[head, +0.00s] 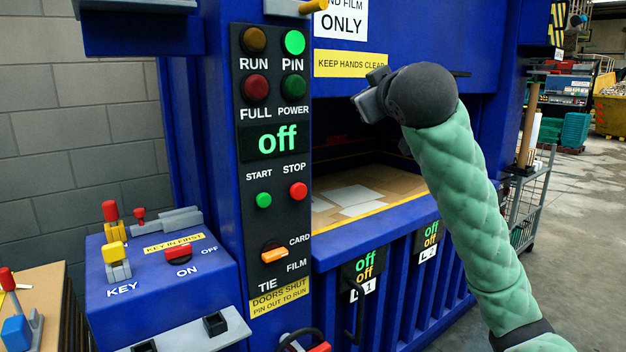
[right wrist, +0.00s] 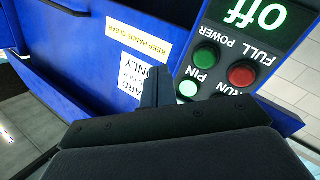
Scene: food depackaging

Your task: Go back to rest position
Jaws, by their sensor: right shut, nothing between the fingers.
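My right arm with its green padded sleeve reaches up from the lower right in the head view. My right gripper (head: 372,98) is in front of the blue baler's opening, below the "keep hands clear" label, and partly hidden by my dark wrist. It is shut and empty. In the right wrist view the dark gripper (right wrist: 157,92) points at the blue front and the control panel, which appear upside down. My left gripper is not in view.
The control panel (head: 272,225) shows "off" and a lit green pin light. The blue key box (head: 150,285) stands at the lower left. The baler's chamber holds flat cardboard (head: 375,185). A wire cart (head: 535,200) stands at the right, with open floor beyond.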

